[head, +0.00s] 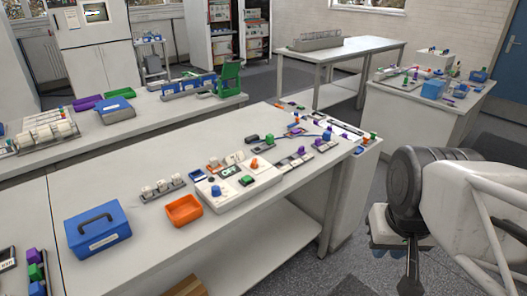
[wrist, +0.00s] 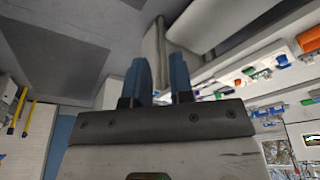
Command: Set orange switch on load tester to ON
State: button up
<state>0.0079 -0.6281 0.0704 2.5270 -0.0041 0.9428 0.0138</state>
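In the head view, a white bench device (head: 236,183), which looks like the load tester, stands on the middle bench. It has a small display that seems to read OFF, a blue knob, a green part and an orange switch (head: 254,164) near its back right. The switch is too small to tell its position. In the wrist view, my gripper (wrist: 159,62) has two blue fingers standing apart with nothing between them. My arm is at the right of the head view, away from the bench and the device. The wrist view does not clearly show the switch.
An orange tray (head: 184,210) and a blue case (head: 97,228) are left of the device. A battery holder (head: 162,189) lies behind the tray. Several small coloured modules crowd the bench to its right. The bench's front strip is mostly clear.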

jog(key=shift+w+a+r, duration=0.15)
jog(key=shift+w+a, duration=0.05)
jog(key=shift+w, duration=0.4)
grip_shut()
jog(key=w+a+g+y, duration=0.1)
jog(key=w+a+y, duration=0.3)
jog(key=w, duration=1)
jog(key=w+a+f+y, duration=0.1)
jog(key=w+a+f, duration=0.2)
jog(key=w, duration=0.8)
jog(key=w+a+f+y, duration=0.2)
jog(key=w+a+f, duration=0.2)
jog(key=w, duration=0.7)
jog(key=w+a+f+m+y, duration=0.1)
jog(key=w+f, duration=0.4)
jog(key=w, duration=0.6)
jog(key=shift+w+a+g+y, duration=0.3)
jog(key=shift+a+y, duration=0.4)
jog(key=shift+a, duration=0.45)
